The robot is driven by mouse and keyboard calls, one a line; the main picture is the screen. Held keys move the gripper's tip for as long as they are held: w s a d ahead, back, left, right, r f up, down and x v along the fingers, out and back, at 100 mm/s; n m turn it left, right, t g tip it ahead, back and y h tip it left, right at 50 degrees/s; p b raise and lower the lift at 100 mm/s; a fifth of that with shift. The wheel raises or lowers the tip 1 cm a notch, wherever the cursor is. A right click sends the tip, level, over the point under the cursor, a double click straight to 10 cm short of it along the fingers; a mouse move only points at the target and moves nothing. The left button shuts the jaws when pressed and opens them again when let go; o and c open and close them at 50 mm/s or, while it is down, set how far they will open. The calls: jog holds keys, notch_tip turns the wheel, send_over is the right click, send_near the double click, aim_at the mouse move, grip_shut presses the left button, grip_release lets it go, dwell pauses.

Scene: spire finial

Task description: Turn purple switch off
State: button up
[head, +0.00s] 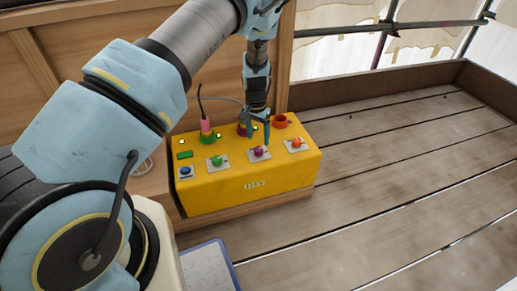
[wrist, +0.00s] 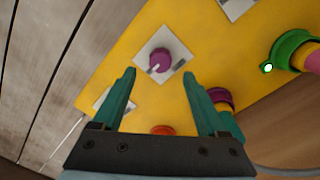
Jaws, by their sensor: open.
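The purple switch (head: 259,152) is a round knob on a pale square plate on the sloping front of the yellow box (head: 255,186). My gripper (head: 256,137) is over the box, close to the purple switch. In the wrist view my gripper (wrist: 159,72) is open and empty, with one green finger on each side of the knob. I cannot tell how far the fingertips are above the plate.
The box also carries a blue knob (head: 185,171), a green knob (head: 217,161) and an orange knob (head: 297,142). Behind them are a green socket with a pink plug (head: 206,125), a purple socket (wrist: 222,98) and an orange socket (head: 281,122). Wooden decking (head: 400,165) is clear at right.

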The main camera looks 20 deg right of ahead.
aim_at(258, 149)
notch_tip(258, 149, down, 5)
jog(key=shift+s+f+b, duration=0.1)
jog(key=shift+f+b, duration=0.1)
jog(key=shift+b, duration=0.1)
jog(key=shift+c, duration=0.3)
grip_shut()
dwell(0.3)
